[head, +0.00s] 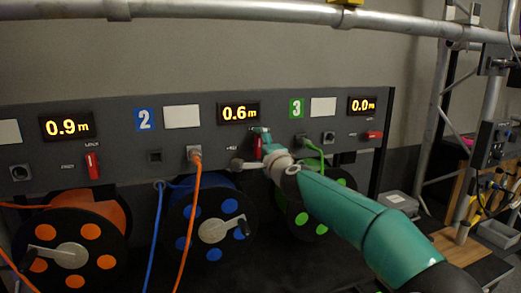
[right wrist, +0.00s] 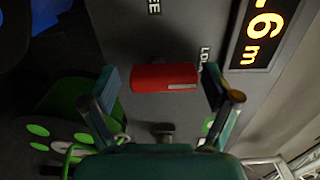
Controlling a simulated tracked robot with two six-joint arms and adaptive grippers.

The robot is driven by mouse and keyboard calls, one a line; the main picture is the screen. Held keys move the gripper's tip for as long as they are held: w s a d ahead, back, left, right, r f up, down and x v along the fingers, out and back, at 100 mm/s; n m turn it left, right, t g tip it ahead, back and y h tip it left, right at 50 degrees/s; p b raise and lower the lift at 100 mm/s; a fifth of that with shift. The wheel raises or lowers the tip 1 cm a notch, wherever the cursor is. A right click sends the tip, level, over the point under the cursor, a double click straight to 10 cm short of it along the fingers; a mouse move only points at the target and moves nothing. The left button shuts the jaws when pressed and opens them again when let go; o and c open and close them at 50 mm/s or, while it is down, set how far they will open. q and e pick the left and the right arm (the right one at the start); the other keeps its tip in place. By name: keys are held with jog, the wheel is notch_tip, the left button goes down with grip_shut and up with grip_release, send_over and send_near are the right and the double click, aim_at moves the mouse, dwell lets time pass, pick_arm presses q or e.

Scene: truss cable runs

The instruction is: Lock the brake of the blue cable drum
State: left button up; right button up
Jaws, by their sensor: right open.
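The blue cable drum (head: 212,218) is the middle one, below the panel's 0.6 m display (head: 238,112). Its red brake lever (head: 256,150) shows partly behind my right gripper (head: 252,148). In the right wrist view the lever (right wrist: 163,78) lies between the two spread fingers of my right gripper (right wrist: 160,86), which are apart from its ends. The picture there is turned on its side; the lever stands upright on the panel, its upper end toward the LOCK label (right wrist: 205,58). The FREE label (right wrist: 154,6) is off to its side. My left gripper is not in view.
An orange drum (head: 70,240) stands left and a green drum (head: 315,210) right, partly behind my right arm. Orange (head: 186,215) and blue (head: 156,225) cables hang before the panel. The orange drum's lever (head: 92,166) is upright; the green drum's lever (head: 372,135) is level.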

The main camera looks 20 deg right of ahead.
jog(key=shift+s, duration=0.1)
jog(key=s, duration=1.1)
jog(key=shift+s+d, duration=0.2)
jog(key=shift+s, duration=0.2)
